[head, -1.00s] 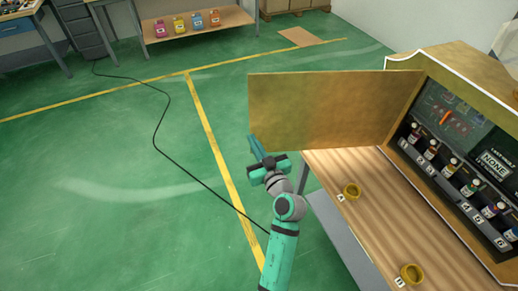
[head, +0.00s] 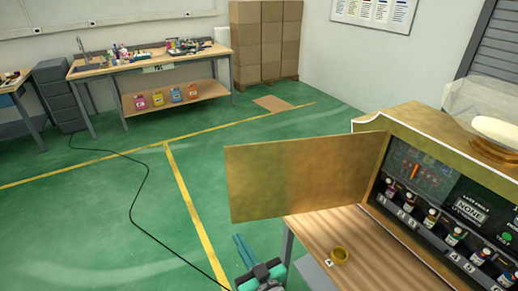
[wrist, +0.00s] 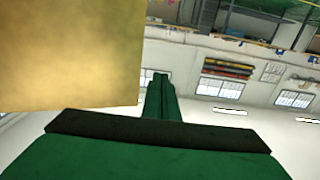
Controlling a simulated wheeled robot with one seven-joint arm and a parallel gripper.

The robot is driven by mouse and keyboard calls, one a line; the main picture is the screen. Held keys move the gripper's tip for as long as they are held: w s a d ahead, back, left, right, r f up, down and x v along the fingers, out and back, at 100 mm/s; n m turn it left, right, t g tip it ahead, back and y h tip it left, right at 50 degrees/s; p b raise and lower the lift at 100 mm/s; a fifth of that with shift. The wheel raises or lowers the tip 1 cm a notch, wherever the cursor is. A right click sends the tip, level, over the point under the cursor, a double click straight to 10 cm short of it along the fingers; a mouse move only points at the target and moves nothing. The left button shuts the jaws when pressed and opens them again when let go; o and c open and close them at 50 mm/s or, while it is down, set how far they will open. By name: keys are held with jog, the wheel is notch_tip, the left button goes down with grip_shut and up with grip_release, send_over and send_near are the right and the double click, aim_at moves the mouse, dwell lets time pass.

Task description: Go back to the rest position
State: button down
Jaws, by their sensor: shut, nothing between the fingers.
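My gripper (head: 245,252) is at the bottom of the head view, left of the table and just below the open gold door. Its green fingers are together with nothing between them. In the wrist view the shut fingers (wrist: 160,98) point away from the camera, beside the gold panel (wrist: 65,55) at the upper left. The gold door (head: 300,178) of the vending cabinet stands open, sticking out to the left. Most of my arm is outside the head view.
Green floor (head: 90,215) is open on the left, crossed by a black cable.

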jog(key=s+d+f+m+h, duration=0.2)
jog(key=s+f+h, duration=0.1)
jog(key=s, duration=0.8)
jog(key=s+d+f+m+h, duration=0.2)
jog(key=s+d+f+h, duration=0.1)
jog(key=s, duration=0.9)
jog(key=s+d+f+m+h, duration=0.2)
jog(key=s+d+f+h, duration=0.1)
jog(key=s, duration=0.9)
jog(key=shift+d+f+m+h, duration=0.25)
jog(key=shift+m+h, duration=0.15)
jog(key=shift+h, duration=0.1)
jog(key=shift+a, duration=0.1)
